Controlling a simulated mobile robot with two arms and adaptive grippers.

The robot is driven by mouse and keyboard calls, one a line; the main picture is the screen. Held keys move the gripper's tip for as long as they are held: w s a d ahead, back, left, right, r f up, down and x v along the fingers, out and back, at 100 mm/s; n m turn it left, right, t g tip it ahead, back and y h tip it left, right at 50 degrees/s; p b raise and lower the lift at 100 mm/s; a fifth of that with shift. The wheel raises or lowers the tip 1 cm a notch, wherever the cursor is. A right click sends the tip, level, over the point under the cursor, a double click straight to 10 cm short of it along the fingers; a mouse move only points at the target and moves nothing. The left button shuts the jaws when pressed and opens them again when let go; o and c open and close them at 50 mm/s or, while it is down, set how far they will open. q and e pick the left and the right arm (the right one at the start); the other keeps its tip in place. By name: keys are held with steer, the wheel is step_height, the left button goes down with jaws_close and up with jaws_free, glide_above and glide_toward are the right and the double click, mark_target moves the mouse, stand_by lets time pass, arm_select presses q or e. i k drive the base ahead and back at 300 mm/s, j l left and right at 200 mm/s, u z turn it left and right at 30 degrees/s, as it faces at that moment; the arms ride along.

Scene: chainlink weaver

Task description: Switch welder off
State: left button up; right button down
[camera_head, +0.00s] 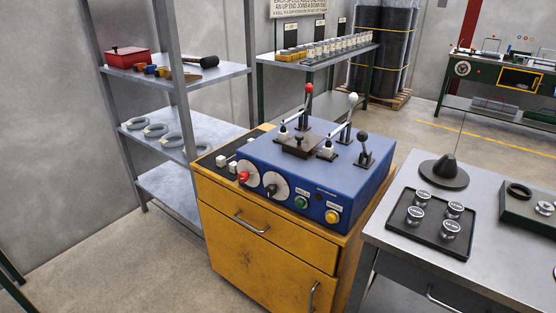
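The welder is a blue box (295,175) on a yellow cabinet (260,235) in the middle of the head view. Its front face carries a red knob (243,177) on a pale dial, a black knob (271,190) on a pale dial, a green button (301,202) and a yellow button (332,217). On top stand a red-ball lever (308,89), a white-ball lever (352,98) and a black-ball lever (362,136), around a small dark block (299,145). The labels are too small to read. Neither gripper is in view.
A metal shelf (190,139) with grey rings stands left of the welder. A grey bench (400,235) at right holds a black tray (430,205) of round tins and a dark cone (446,170). Open concrete floor (130,265) lies at front left.

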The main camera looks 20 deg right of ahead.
mark_target(243, 176)
steer(key=z, duration=0.2)
steer(key=i+j+z, duration=0.25)
steer(key=j+z, duration=0.25)
steer(key=i+j+z, duration=0.1)
steer(key=j+z, duration=0.15)
